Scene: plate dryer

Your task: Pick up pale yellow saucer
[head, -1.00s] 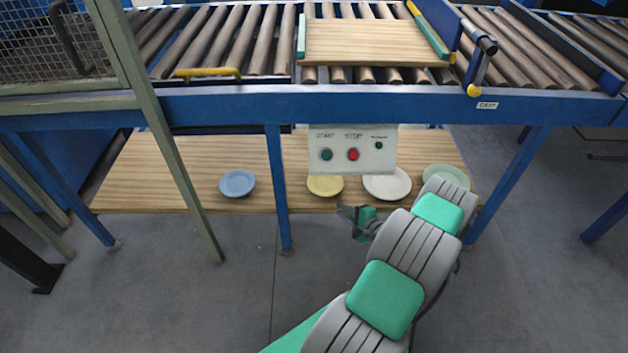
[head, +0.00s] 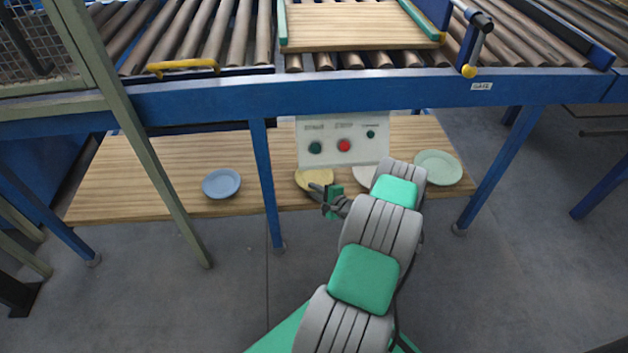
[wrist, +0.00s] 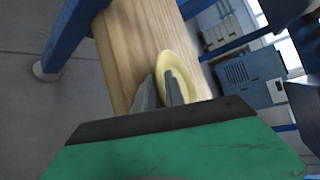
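The pale yellow saucer (head: 312,178) lies on the low wooden shelf (head: 150,165) under the conveyor, just below the control box. In the head view my gripper (head: 318,189) is at its front edge and hides part of it. In the wrist view the saucer (wrist: 181,65) is right at my fingertips (wrist: 160,88). The two fingers are apart. One finger overlaps the saucer and the other is beside its near rim. The saucer's rim shows between them; I cannot tell whether either finger touches it.
A blue saucer (head: 221,183) lies to the left, beyond a blue table leg (head: 265,180). A white saucer (head: 364,175), partly hidden by my arm, and a pale green one (head: 438,168) lie to the right. The control box (head: 342,142) hangs close above the yellow saucer.

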